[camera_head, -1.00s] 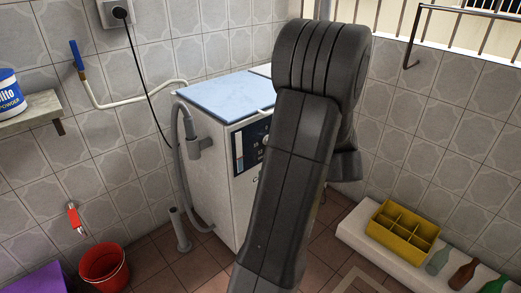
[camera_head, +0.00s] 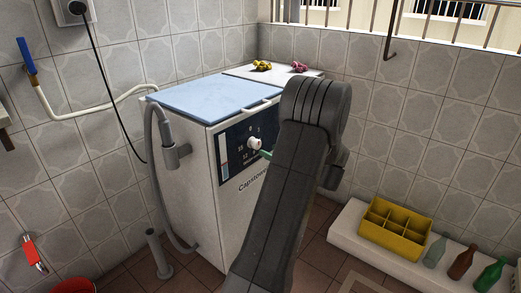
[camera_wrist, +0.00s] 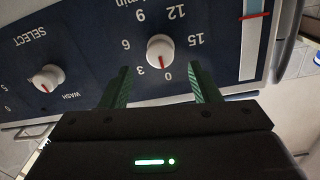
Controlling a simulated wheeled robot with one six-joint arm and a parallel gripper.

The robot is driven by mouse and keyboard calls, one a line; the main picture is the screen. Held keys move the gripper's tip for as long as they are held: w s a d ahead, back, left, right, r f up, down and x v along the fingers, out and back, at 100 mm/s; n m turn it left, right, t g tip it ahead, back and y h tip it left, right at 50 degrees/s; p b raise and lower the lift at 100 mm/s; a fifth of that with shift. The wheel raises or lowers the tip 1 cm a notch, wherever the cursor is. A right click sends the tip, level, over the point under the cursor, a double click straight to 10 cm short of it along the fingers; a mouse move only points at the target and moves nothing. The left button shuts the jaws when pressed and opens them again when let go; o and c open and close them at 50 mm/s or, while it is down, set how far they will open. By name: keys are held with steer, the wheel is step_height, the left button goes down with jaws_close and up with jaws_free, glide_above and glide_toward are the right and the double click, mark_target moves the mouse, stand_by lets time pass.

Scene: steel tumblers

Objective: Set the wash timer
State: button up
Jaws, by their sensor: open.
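The washing machine (camera_head: 200,190) has a blue lid and a dark control panel (camera_head: 225,158). Its wash timer is a white knob (camera_head: 254,143) on that panel. In the wrist view the panel is upside down; the timer knob (camera_wrist: 160,45) has a red pointer directed close to 0, with 6, 9, 12 and 15 around it. My gripper (camera_wrist: 160,76) is open and empty. Its green fingers are spread to either side of the knob, lower in the picture; contact does not show. In the head view my arm hides most of the gripper and part of the panel.
A second white knob (camera_wrist: 47,78), marked SELECT, sits beside the timer. A grey drain hose (camera_head: 162,190) runs down the machine's left side. Yellow and pink items (camera_head: 262,66) lie on its top. A yellow crate (camera_head: 395,228) and several bottles (camera_head: 461,262) stand on a right ledge.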

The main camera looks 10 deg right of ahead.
mark_target(258, 146)
steer(key=shift+b+x, duration=0.3)
steer(key=shift+x, duration=2.45)
steer(key=c, duration=1)
